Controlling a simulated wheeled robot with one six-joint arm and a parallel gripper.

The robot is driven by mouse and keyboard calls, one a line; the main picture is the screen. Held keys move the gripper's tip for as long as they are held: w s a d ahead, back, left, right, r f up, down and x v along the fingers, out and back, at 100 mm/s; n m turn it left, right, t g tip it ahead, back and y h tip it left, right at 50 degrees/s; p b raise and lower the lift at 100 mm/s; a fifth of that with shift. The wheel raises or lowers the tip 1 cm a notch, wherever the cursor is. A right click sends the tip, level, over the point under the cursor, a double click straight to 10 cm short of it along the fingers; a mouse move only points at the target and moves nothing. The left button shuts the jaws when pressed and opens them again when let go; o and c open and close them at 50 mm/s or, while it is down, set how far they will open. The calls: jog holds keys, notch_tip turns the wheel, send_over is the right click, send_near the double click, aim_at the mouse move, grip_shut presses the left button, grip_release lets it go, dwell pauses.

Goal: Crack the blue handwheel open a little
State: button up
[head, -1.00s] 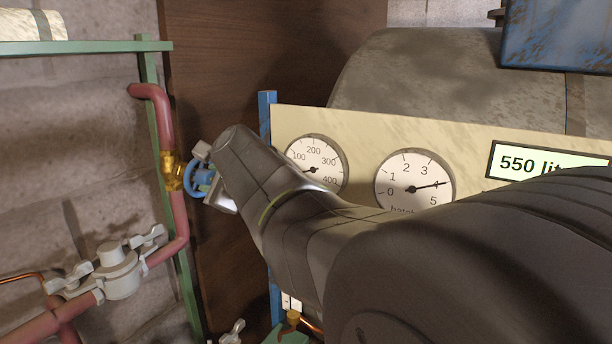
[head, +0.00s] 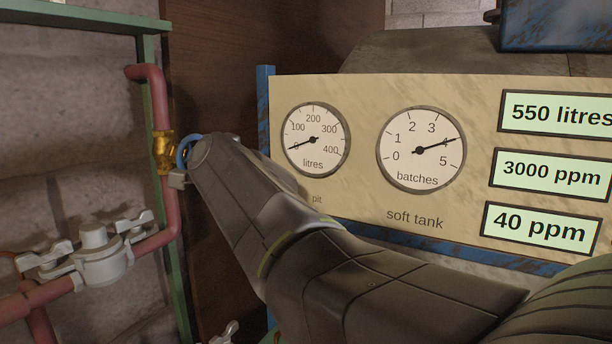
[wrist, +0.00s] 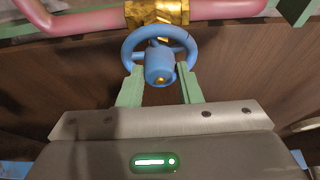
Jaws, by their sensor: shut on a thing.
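The blue handwheel (wrist: 131,43) is on a brass valve body (wrist: 158,11) in the red pipe. In the wrist view its rim and hub are plain. My gripper (wrist: 159,80) has its two pale green fingers on either side of the hub, at the near part of the wheel, and is shut on it. In the head view only a blue arc of the handwheel (head: 182,152) shows beside the brass valve (head: 163,153). My wrist and forearm hide the rest.
A panel (head: 345,200) carries a pit litres gauge (head: 315,140) with its needle at 0 and a soft tank gauge (head: 421,150) near 4. Displays read 550 litres, 3000 ppm and 40 ppm. A grey clamped fitting (head: 100,262) is lower left; a green frame (head: 157,110) stands behind the pipe.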

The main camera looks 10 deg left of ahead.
jog(key=shift+f+n+b, duration=0.1)
jog(key=shift+n+b, duration=0.5)
jog(key=shift+b, duration=0.3)
jog(key=o, duration=1)
jog(key=shift+c, duration=0.2)
